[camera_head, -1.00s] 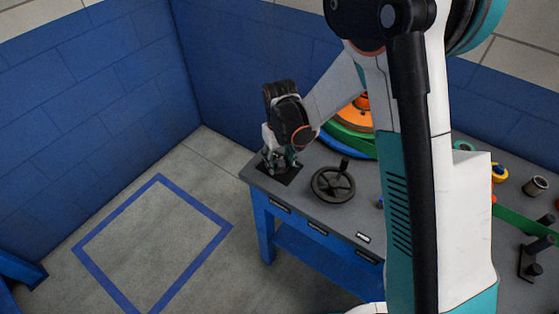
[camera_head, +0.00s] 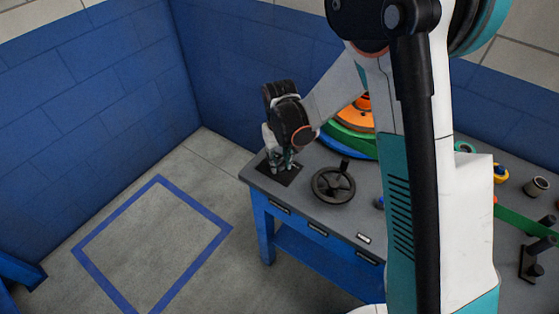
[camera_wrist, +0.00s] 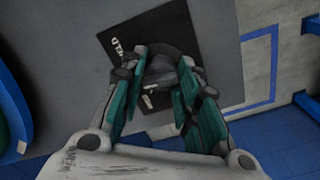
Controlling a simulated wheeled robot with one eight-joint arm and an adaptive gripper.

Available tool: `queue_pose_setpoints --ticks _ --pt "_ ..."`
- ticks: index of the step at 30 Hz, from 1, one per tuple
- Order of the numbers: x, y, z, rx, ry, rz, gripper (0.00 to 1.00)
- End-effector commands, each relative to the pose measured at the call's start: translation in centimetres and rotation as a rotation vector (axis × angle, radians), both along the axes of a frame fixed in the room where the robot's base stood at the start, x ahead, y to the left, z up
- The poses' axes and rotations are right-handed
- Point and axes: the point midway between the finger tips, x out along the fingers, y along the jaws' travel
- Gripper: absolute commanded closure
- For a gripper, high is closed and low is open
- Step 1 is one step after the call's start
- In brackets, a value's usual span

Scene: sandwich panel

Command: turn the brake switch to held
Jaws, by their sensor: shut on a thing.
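The brake switch (camera_wrist: 160,65) is a dark round knob on a black plate (camera_wrist: 130,38) at the corner of the grey bench top. White lettering that reads HELD stands on the plate, up and left of the knob in the wrist view. My gripper (camera_wrist: 163,72) is over the plate with its teal fingers on either side of the knob, shut on it. Small white marks show between the fingers. The fingers hide part of the knob, so its exact setting is unclear. In the head view my gripper (camera_head: 281,161) hides the knob.
A black handwheel (camera_head: 333,184) stands on the bench (camera_head: 308,205) just right of the plate. Orange and green round parts (camera_head: 350,135) lie behind it. Several buttons and levers are farther right. The floor left of the bench is open, with a blue taped outline (camera_head: 85,262).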

Motion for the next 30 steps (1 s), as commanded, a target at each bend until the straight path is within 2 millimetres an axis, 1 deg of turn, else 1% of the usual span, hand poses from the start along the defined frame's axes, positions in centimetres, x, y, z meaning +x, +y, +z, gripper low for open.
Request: queue_pose_setpoints --ticks 18,24,30 --pt "0.05 0.01 -0.05 0.000 -0.001 -0.522 0.95" --pt "0.07 0.01 -0.02 0.000 -0.002 -0.648 0.95" --pt "0.07 0.01 0.01 0.000 -0.002 -0.725 0.95"
